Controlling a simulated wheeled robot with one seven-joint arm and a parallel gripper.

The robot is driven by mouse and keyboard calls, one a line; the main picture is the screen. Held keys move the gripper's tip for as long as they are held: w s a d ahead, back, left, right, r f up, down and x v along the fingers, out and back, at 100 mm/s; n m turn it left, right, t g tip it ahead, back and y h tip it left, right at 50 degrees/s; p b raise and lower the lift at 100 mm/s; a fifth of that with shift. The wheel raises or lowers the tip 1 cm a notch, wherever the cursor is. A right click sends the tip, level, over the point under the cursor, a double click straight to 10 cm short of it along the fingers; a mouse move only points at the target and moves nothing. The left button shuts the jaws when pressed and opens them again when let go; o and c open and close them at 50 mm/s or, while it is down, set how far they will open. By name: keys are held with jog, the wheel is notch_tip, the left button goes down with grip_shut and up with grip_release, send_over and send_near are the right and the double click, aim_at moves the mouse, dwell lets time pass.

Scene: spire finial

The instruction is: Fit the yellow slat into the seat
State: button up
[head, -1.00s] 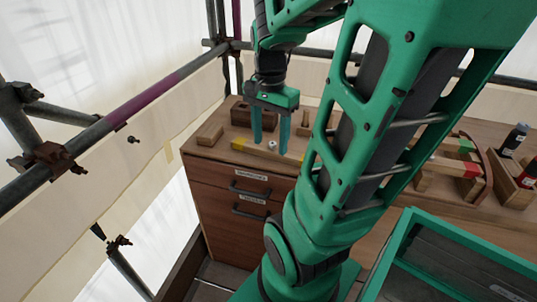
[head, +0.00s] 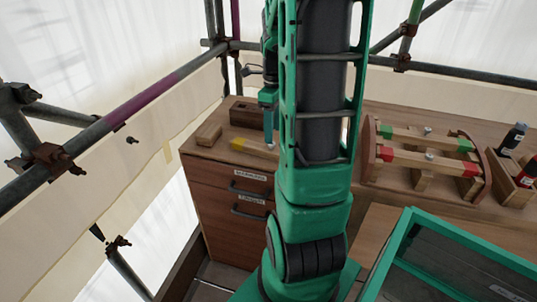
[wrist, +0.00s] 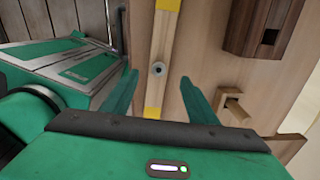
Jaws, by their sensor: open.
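The yellow slat (head: 240,145) is a pale wooden bar with yellow ends, lying on the bench top near its left front edge. The wrist view shows the slat (wrist: 162,38) upright in the picture, with a round grey knob (wrist: 158,69) at its middle. My gripper (wrist: 159,79) is open and empty, one finger on each side of the slat's line, apart from it. In the head view my gripper (head: 269,134) is partly hidden by my arm. A wooden rack (head: 369,152) with curved ends holds a green-ended slat and a red-ended slat; I cannot tell which place is the seat.
A dark wooden block (head: 246,113) and a light wooden block (head: 209,134) lie close to the slat. A wooden holder with bottles (head: 512,138) stands at the right. Scaffold poles (head: 140,95) run along the left. The bench between slat and rack is partly hidden by my arm.

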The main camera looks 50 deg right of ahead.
aim_at(271, 153)
jog(key=shift+w+a+f, duration=0.1)
jog(key=shift+f, duration=1.65)
jog(key=shift+w+a+f, duration=0.1)
jog(key=shift+f, duration=1.65)
jog(key=c, duration=1.3)
